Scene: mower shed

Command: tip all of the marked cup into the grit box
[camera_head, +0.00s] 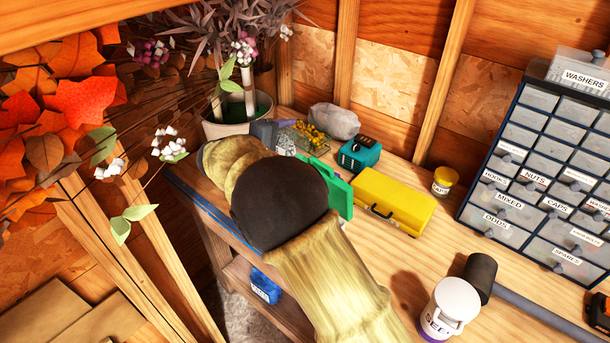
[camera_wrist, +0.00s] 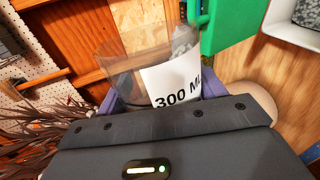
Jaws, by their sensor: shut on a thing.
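My gripper (camera_wrist: 160,92) is shut on a clear cup (camera_wrist: 125,75) with a white label reading 300 ML. Its bluish-grey fingers sit on either side of the cup. Some grey shows at the cup's upper right, but I cannot tell whether it is inside or behind. In the head view my gripper (camera_head: 266,130) is mostly hidden by my arm, near the bench's far left end. A pale-rimmed box (camera_wrist: 270,28) with dark speckled grit stands at the wrist view's upper right, apart from the cup. I cannot make it out surely in the head view.
A green case (camera_head: 342,190) stands close by and also shows in the wrist view (camera_wrist: 228,22). A yellow case (camera_head: 400,200), a teal box (camera_head: 360,153), a grey lump (camera_head: 334,120) and a plant pot (camera_head: 225,128) are around. A drawer cabinet (camera_head: 535,165) stands right. Foliage hangs left.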

